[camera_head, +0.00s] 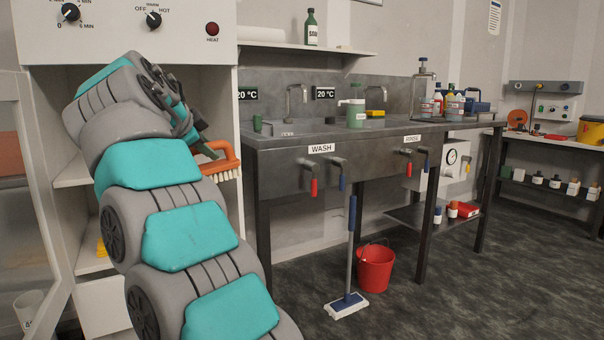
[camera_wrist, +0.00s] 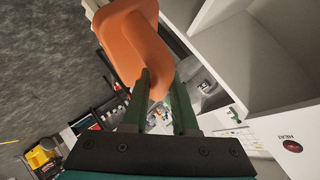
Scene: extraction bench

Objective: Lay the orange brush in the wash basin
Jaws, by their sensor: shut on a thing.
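The orange brush (camera_head: 222,160) has an orange back and pale bristles that point down in the head view. It is held up in front of the white cabinet, left of the bench. My gripper (camera_head: 204,146) is shut on it; my arm partly hides the grip. In the wrist view the orange brush (camera_wrist: 136,42) shows large at the fingertips of my gripper (camera_wrist: 162,82). The wash basin (camera_head: 290,138) is in the grey metal bench, right of the brush, behind a "WASH" label. Its inside is hidden by the front edge. The brush is apart from it.
A green bottle (camera_head: 356,112) and a tap (camera_head: 297,97) stand by the basin. Valve handles (camera_head: 313,186) stick out of the bench front. A mop (camera_head: 349,270) and a red bucket (camera_head: 375,268) are below. The white cabinet (camera_head: 218,110) is close to my arm.

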